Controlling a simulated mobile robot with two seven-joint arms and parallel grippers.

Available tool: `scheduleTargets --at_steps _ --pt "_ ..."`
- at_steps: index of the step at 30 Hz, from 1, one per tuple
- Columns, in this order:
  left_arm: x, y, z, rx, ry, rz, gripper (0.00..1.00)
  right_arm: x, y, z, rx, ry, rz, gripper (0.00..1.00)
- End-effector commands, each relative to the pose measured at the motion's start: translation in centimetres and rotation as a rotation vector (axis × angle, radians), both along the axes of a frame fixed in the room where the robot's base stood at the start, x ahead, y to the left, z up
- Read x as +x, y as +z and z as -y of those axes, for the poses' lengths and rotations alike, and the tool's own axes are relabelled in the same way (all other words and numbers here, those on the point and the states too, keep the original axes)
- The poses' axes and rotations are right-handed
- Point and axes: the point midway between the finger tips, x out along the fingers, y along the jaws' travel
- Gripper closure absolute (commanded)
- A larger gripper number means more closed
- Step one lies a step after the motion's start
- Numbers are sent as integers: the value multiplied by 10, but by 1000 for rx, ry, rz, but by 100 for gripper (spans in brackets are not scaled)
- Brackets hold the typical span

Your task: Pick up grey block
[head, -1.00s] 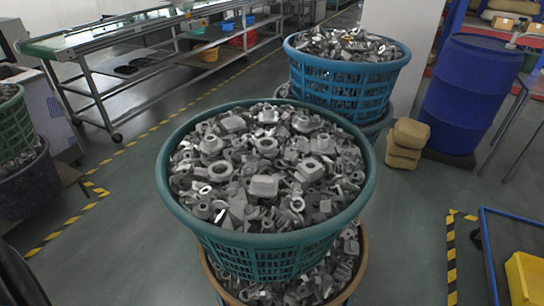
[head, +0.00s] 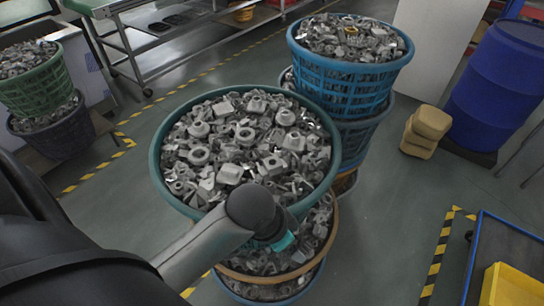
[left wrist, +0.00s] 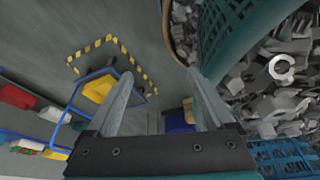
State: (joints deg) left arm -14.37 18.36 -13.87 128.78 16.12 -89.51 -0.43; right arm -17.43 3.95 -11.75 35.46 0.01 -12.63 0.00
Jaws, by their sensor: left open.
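Several grey blocks and metal parts fill the green basket (head: 155,172) in the head view. One grey block (head: 230,174) lies near the front of the heap; I cannot tell which block is meant. My left arm reaches across the basket's front rim in the head view, and its gripper is hidden there. In the left wrist view my left gripper (left wrist: 160,85) is open, with nothing between its fingers. The green basket (left wrist: 212,45) and its grey parts show to the right of the fingers, beside them. My right gripper is not in view.
Another filled basket (head: 281,266) stands under the green one. A blue basket (head: 340,78) of parts stands behind. Tan sacks (head: 425,132) and a blue barrel (head: 503,85) are to the right. A blue cart with a yellow bin (head: 512,285) is at the lower right.

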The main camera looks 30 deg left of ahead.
Motion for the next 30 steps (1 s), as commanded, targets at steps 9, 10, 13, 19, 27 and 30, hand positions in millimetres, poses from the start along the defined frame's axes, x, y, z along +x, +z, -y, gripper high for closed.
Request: scheduleTargets --at_steps 9,10,13,19,27,30 --pt "46 28 -10 34 -167 -19 12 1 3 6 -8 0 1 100" --pt "52 31 -14 40 -180 -25 12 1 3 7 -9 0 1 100" --pt "74 44 -31 69 -217 -47 12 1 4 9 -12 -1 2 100" --pt "114 88 -83 120 -226 -105 12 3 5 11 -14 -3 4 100" --pt "138 148 -140 124 -158 -153 12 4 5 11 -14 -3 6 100" --pt "140 159 -150 119 -141 -160 12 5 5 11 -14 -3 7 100"
